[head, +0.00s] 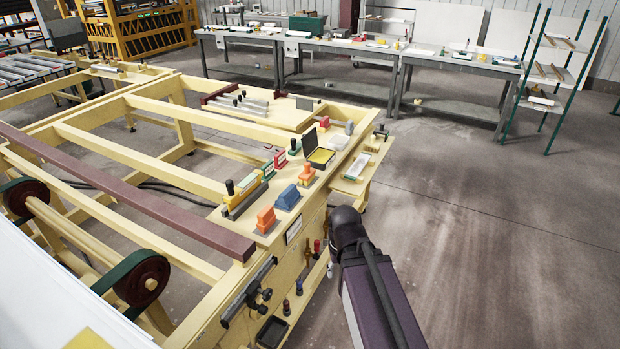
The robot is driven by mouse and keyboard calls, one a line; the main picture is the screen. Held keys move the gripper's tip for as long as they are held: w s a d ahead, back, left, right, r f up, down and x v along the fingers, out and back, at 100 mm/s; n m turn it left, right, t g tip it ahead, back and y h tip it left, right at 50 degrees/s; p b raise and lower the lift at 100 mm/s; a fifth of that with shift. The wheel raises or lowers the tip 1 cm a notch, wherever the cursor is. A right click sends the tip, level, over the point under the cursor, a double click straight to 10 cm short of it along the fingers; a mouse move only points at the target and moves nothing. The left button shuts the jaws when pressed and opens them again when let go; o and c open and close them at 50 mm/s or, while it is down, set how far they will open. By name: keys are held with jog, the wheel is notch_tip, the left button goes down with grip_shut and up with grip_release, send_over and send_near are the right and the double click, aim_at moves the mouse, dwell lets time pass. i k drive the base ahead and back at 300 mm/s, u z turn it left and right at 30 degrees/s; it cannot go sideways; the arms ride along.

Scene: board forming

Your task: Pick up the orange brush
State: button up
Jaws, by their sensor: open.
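Two small orange brush-like pieces sit on the near right corner of the pale yellow frame table (330,185). The nearer orange piece (266,219) has a grey lower part and stands left of a blue piece (287,198). The farther orange piece (307,174) sits beyond the blue one. I cannot tell for certain which is the orange brush. My arm reaches up from the bottom right to a black joint beside the table's right edge. My gripper is not visible, and no jaws show near the orange pieces.
A dark red beam (120,190) crosses the frame. Grey workbenches (345,50) stand at the back. The floor to the right (500,210) is clear.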

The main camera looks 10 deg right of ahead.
aim_at(308, 174)
jog(key=u, duration=0.05)
jog(key=i, duration=1)
jog(key=z, duration=0.05)
